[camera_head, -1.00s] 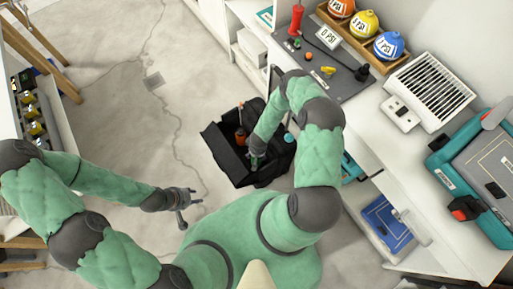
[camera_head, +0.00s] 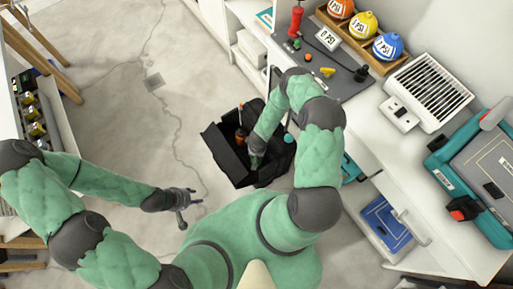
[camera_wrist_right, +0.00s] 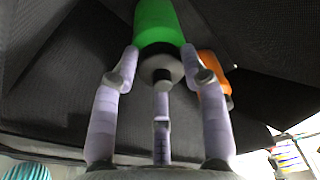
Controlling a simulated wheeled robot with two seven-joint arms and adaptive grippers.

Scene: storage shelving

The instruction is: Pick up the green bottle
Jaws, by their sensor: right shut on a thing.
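The green bottle (camera_wrist_right: 160,22) shows in the right wrist view at the top middle, its dark neck end toward me. My right gripper (camera_wrist_right: 160,72) has its pale fingers around the bottle's near end and is shut on it. In the head view my right gripper (camera_head: 256,160) reaches down into the black bag (camera_head: 216,150) on the floor; the arm hides most of the bottle there. My left gripper (camera_head: 188,198) hangs over bare floor at the left of my body, its fingers apart and empty.
An orange-handled tool (camera_head: 241,134) stands in the bag, also beside the bottle in the wrist view (camera_wrist_right: 212,75). A white workbench (camera_head: 400,140) with an air gauge board, coloured balls and a teal case (camera_head: 480,170) runs along the right.

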